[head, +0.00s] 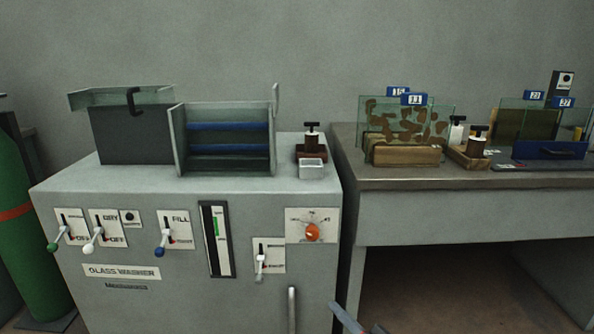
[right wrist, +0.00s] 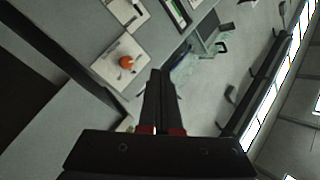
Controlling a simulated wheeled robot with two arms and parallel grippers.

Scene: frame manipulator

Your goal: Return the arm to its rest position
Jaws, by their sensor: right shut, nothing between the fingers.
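My right gripper (right wrist: 157,76) shows in the right wrist view, its two dark fingers together with nothing between them. The fingers point toward the grey glass washer, whose orange dial (right wrist: 126,62) lies up and left of the fingertips and apart from them. In the head view only a small part of my right arm or gripper shows at the bottom edge, right of the washer (head: 120,215). My left gripper is not in view.
A dark open lid and a rack with blue rollers (head: 228,149) stand on the washer. A grey table (head: 450,180) at right holds framed glass panes, wooden blocks and bottles. A green cylinder (head: 20,215) stands left.

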